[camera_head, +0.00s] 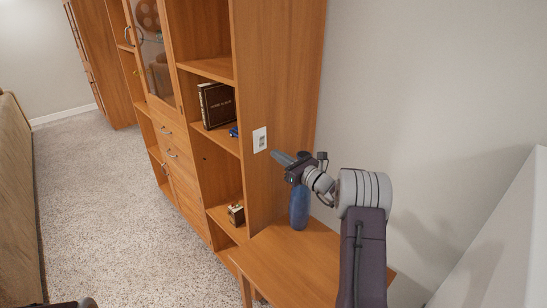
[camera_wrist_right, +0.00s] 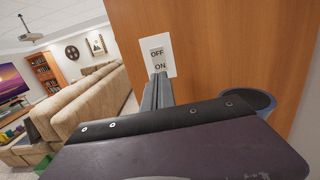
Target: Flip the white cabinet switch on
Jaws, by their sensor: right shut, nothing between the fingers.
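The white switch plate (camera_head: 259,139) is on the side panel of the wooden cabinet (camera_head: 278,80). In the right wrist view the plate (camera_wrist_right: 158,50) reads OFF at the top and ON below; the rocker's position is too small to tell. My right gripper (camera_head: 275,154) is shut and empty, its fingers pointing at the plate from the right. In the right wrist view the fingertips (camera_wrist_right: 160,75) overlap the plate's lower part, just below the ON label. I cannot tell whether they touch it. My left gripper is not in view.
A blue vase (camera_head: 299,208) stands on a low wooden table (camera_head: 290,262) under my right gripper. Books (camera_head: 217,104) and a small blue object (camera_head: 233,132) sit on the cabinet shelves. The wall is to the right. Carpet (camera_head: 110,200) lies open at left, beside a sofa (camera_head: 15,190).

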